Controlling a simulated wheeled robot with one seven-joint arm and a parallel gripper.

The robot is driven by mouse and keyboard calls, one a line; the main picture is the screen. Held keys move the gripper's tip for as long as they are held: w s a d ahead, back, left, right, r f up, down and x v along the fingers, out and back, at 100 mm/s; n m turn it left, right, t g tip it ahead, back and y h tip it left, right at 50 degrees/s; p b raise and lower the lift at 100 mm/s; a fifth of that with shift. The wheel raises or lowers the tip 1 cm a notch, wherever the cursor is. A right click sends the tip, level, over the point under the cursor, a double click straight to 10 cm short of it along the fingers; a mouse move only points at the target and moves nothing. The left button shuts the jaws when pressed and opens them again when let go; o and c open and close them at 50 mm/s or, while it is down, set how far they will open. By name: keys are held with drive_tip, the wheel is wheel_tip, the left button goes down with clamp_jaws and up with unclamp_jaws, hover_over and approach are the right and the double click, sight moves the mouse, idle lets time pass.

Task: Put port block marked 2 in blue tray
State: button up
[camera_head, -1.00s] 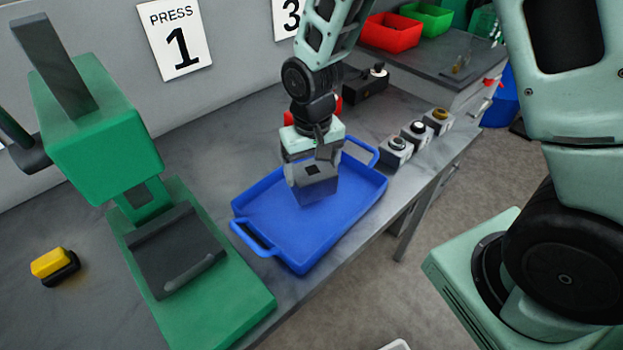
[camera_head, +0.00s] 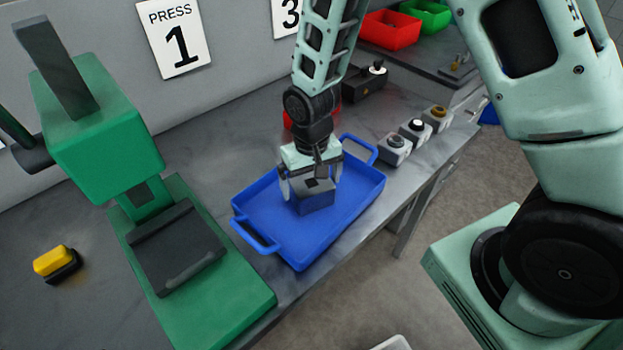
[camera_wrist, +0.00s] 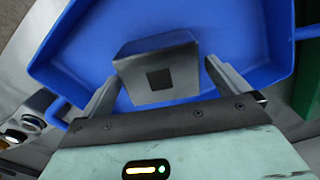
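A grey port block (camera_head: 314,198) with a dark square on its face sits in the blue tray (camera_head: 262,218), near the middle of the tray floor. I cannot read any number on it. My gripper (camera_head: 311,186) is above the block, with one finger on each side of it. In the wrist view the block (camera_wrist: 159,72) lies between the fingers, with a small gap at the right finger. The fingers look spread and not pressed on it. The blue tray also fills much of the wrist view (camera_wrist: 235,35).
A green press (camera_head: 215,285) stands left of the tray, under the PRESS 1 sign (camera_head: 174,38). Several small grey blocks with round tops (camera_head: 415,131) line the bench edge at right. A yellow and black item (camera_head: 55,262) lies far left. Red (camera_head: 390,30) and green bins stand behind.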

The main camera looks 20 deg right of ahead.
sight(311, 183)
wheel_tip(311, 183, up, 12)
drive_tip(key=b, duration=0.2)
drive_tip(key=s+a+r+n, duration=0.2)
drive_tip(key=s+a+n, duration=0.1)
drive_tip(key=s, duration=0.7)
drive_tip(key=s+a+r+n, duration=0.2)
drive_tip(key=s+a+n, duration=0.1)
drive_tip(key=s, duration=0.7)
drive_tip(key=shift+a+r+n+y, duration=0.15)
drive_tip(key=shift+r+n+y, duration=0.15)
drive_tip(key=shift+n, duration=0.6)
